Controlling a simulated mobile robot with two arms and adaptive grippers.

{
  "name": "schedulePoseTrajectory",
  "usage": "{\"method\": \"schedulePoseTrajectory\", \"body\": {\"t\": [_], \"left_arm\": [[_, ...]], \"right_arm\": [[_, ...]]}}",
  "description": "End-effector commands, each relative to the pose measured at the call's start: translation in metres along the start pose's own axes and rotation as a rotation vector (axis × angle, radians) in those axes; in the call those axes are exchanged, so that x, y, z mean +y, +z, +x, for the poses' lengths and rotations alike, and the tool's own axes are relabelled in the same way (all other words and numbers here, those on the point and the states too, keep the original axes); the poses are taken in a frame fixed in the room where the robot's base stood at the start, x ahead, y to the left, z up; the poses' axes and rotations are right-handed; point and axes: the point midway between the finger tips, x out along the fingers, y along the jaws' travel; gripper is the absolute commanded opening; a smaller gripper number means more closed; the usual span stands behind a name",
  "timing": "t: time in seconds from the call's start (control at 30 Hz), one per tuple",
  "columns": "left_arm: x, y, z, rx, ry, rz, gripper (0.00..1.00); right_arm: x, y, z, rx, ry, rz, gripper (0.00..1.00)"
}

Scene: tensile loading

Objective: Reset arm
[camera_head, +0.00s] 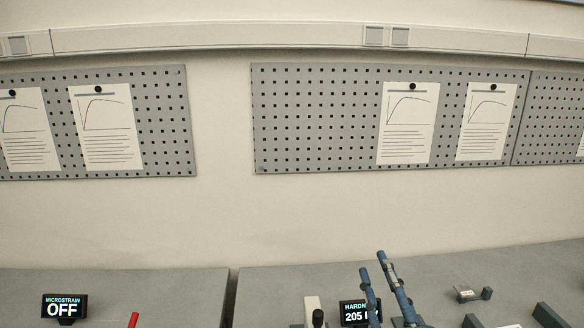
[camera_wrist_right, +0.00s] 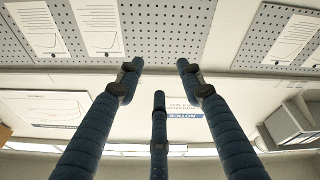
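My right gripper (camera_head: 373,262) rises from the bottom edge of the head view with its blue segmented fingers pointing up. In the right wrist view its three fingers (camera_wrist_right: 160,72) stand apart with nothing between them, so it is open and empty. Beyond the fingers that view shows wall and pegboard, upside down. My left gripper is not in view.
Two grey benches meet at a narrow gap. Pegboards (camera_head: 320,120) with pinned sheets hang behind.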

Motion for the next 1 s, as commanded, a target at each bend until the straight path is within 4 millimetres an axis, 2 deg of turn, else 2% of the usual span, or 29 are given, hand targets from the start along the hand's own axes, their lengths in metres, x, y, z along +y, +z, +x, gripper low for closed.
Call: {"method": "schedulePoseTrajectory", "body": {"t": [0.03, 0.1, 0.17, 0.2, 0.27, 0.3, 0.4, 0.5, 0.67, 0.8, 0.87, 0.9, 1.0], "left_arm": [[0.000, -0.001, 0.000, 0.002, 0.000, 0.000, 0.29], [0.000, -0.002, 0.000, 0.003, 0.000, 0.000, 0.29], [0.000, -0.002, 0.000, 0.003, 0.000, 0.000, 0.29], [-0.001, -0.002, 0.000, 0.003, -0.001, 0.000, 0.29], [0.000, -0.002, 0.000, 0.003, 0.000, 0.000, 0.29], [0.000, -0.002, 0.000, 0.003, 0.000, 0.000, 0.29], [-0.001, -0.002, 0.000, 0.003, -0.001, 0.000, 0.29], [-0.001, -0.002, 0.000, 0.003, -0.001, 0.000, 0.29], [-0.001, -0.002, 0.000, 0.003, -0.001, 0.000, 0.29], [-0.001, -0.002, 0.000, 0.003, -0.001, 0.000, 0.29], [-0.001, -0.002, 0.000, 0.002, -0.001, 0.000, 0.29], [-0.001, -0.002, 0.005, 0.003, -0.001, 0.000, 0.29], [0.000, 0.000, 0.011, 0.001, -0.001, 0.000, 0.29]], "right_arm": [[0.001, 0.037, -0.015, -0.138, 0.013, 0.053, 0.38], [-0.003, 0.085, -0.040, -0.324, 0.016, 0.111, 0.38], [-0.011, 0.122, -0.067, -0.477, 0.004, 0.153, 0.38], [-0.018, 0.143, -0.088, -0.577, -0.013, 0.179, 0.38], [-0.031, 0.171, -0.121, -0.720, -0.045, 0.214, 0.38], [-0.041, 0.186, -0.144, -0.808, -0.073, 0.234, 0.38], [-0.063, 0.210, -0.197, -0.992, -0.146, 0.274, 0.38], [-0.082, 0.222, -0.241, -1.127, -0.217, 0.304, 0.38], [-0.106, 0.226, -0.300, -1.295, -0.328, 0.339, 0.38], [-0.121, 0.221, -0.345, -1.412, -0.421, 0.365, 0.38], [-0.128, 0.218, -0.364, -1.459, -0.464, 0.375, 0.38], [-0.137, 0.235, -0.363, -1.461, -0.464, 0.371, 0.38], [-0.156, 0.265, -0.364, -1.469, -0.466, 0.368, 0.38]]}}
